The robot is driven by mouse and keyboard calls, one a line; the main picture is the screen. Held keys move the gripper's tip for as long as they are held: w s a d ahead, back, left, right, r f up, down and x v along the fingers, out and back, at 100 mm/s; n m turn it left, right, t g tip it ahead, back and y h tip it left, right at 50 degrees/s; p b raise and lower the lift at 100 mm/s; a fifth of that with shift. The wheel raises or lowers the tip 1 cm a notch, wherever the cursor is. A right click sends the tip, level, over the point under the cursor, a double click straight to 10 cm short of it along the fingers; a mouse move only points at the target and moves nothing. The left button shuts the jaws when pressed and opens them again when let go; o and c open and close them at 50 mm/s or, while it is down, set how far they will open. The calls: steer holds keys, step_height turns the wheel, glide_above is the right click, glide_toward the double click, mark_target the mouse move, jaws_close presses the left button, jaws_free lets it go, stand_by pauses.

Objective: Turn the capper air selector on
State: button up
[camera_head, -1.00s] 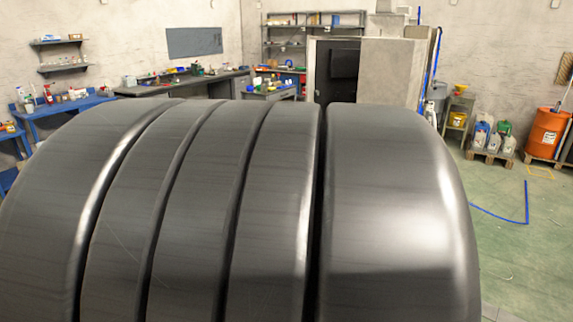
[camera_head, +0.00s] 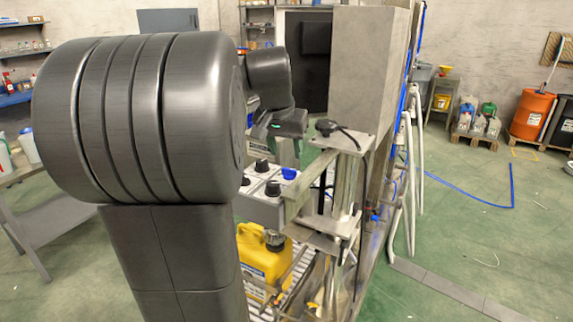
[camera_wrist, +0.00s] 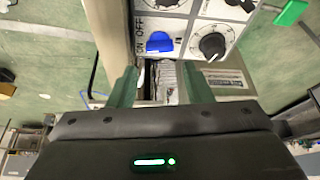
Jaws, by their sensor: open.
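A blue selector knob (camera_wrist: 159,42) sits on a light control panel (camera_wrist: 180,8) in the wrist view. OFF and ON are printed sideways along the panel's edge beside it, OFF above and ON below in the picture. I cannot tell for certain which mark the knob points at. In the head view the blue knob (camera_head: 288,173) is on the panel's top face, near black knobs. My gripper (camera_wrist: 162,78) is open and empty, its two green fingers apart, just below the blue knob in the picture and not visibly touching it. In the head view my fingertips are not clear.
Black knobs (camera_wrist: 212,44) stand close to the blue one. A metal post with a clamp (camera_head: 345,165) rises right of the panel. A yellow jug (camera_head: 262,262) stands below. A grey cabinet (camera_head: 365,70) is behind.

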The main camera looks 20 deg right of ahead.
mark_target(289, 169)
steer(key=x, duration=0.6)
steer(key=shift+w+f, duration=0.1)
steer(key=shift+f, duration=0.1)
steer(key=c, duration=0.7)
